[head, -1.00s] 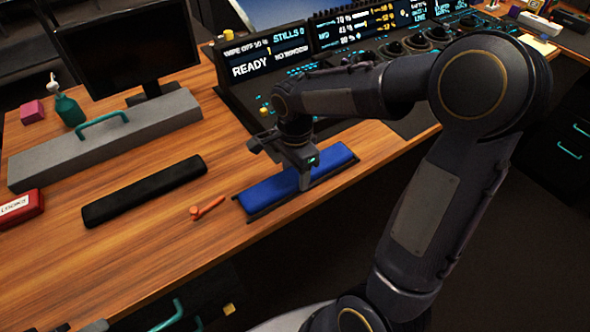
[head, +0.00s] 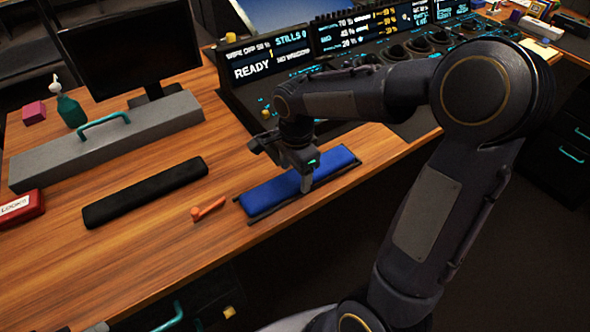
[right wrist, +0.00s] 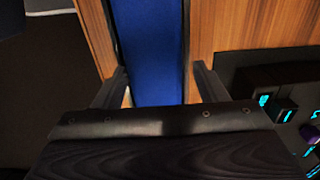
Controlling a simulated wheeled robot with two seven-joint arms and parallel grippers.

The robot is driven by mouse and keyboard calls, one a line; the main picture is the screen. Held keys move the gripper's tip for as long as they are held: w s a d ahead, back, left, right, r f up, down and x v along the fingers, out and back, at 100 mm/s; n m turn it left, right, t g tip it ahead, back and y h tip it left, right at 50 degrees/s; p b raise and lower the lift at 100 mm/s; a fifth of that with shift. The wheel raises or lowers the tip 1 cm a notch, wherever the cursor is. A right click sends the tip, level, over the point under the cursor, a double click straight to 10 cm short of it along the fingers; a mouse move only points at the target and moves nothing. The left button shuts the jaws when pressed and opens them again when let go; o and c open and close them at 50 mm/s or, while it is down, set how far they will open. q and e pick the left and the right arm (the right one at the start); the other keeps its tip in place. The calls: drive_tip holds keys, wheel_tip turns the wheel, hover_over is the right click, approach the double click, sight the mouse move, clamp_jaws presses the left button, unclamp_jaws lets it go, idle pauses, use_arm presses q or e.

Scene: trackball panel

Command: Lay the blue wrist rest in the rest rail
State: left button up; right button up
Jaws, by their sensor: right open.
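The blue wrist rest (head: 276,193) lies lengthwise along the dark rest rail (head: 268,215) near the front edge of the desk. It looks flat and in line with the rail's thin dark edges. My right gripper (head: 306,184) is over the middle of the wrist rest and hides a small part of it. In the right wrist view the gripper (right wrist: 160,88) is open, with one finger on each side of the blue wrist rest (right wrist: 150,45). I cannot tell whether either finger touches it. My left gripper is not in view.
A black pad (head: 146,190) and an orange tool (head: 208,209) lie left of the rail. A grey block with a teal handle (head: 105,142) is farther back. The control console (head: 270,105) stands close behind the rail. Bare wood lies in front.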

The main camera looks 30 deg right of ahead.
sight(296, 177)
wheel_tip(296, 177, up, 11)
drive_tip(key=p, duration=0.3)
drive_tip(key=s+a+f+n+t+y, duration=0.1)
drive_tip(key=s+a+n+t+y, duration=0.1)
drive_tip(key=s+n, duration=0.5)
drive_tip(key=s+a+f+n+t+y, duration=0.1)
drive_tip(key=s+a+n+t, duration=0.1)
drive_tip(key=s+n, duration=0.6)
drive_tip(key=shift+s+n+t+y, duration=0.35)
drive_tip(key=shift+s+t, duration=0.25)
drive_tip(key=shift+s, duration=0.65)
drive_tip(key=shift+r, duration=0.1)
wheel_tip(296, 177, up, 12)
drive_tip(key=p, duration=1.2)
